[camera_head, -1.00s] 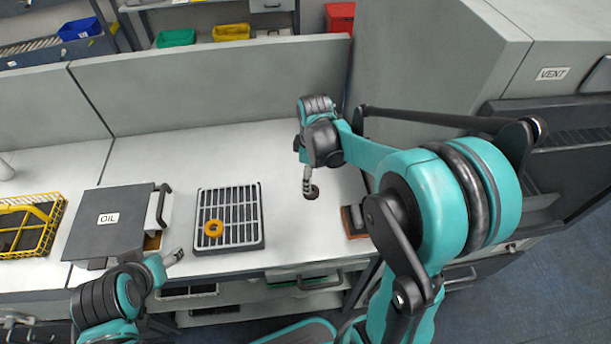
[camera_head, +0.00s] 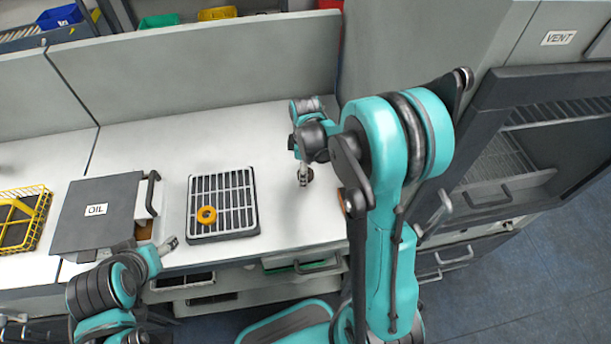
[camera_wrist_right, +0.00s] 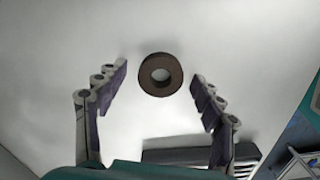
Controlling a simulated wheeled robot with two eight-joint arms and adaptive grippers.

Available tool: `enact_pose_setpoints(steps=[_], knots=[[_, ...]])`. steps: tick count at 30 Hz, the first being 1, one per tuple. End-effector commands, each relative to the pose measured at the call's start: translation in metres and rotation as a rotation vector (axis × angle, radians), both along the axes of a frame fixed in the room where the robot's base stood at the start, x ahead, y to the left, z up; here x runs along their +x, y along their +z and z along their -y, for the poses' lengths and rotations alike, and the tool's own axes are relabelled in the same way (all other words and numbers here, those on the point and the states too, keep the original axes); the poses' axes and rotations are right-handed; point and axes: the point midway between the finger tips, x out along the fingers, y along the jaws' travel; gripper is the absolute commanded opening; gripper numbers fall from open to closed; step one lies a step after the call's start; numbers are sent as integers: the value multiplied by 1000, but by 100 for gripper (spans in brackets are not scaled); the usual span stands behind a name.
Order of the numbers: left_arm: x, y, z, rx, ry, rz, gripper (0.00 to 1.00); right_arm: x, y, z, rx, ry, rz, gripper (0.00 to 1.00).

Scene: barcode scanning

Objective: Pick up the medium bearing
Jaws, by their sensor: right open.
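A dark brown ring-shaped bearing (camera_wrist_right: 147,78) lies on the white table top. In the right wrist view it sits just beyond and between the fingertips of my open right gripper (camera_wrist_right: 160,85), with nothing held. In the head view the bearing (camera_head: 308,175) is partly hidden behind my right gripper (camera_head: 303,178), which points down over it.
A grey box marked OIL (camera_head: 85,228) and a yellow wire basket (camera_head: 41,225) stand on the left. A grey back panel (camera_head: 210,75) rises behind the table (camera_head: 265,140). The table around the brown bearing is mostly clear.

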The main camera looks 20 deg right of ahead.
Motion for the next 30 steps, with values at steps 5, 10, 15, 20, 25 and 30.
enact_pose_setpoints(steps=[5, 10, 15, 20, 25, 30], knots=[[0, 1, 0, 0, 0, 0, 64, 0, 1, 0, 0, 0, 0, 44], [0, 1, 0, 0, 0, 0, 64, 0, 1, 0, 0, 0, 0, 10], [0, 1, 0, 0, 0, 0, 64, 0, 1, 0, 0, 0, 0, 10], [0, 2, 0, 0, 0, 0, 64, 0, 4, 0, 0, 0, 0, 10], [0, 9, 0, 0, 0, 0, 64, 0, 20, 0, 0, 0, 0, 10], [0, 21, 0, 0, 0, 0, 64, -5, 50, -1, 0, 0, 0, 10]])
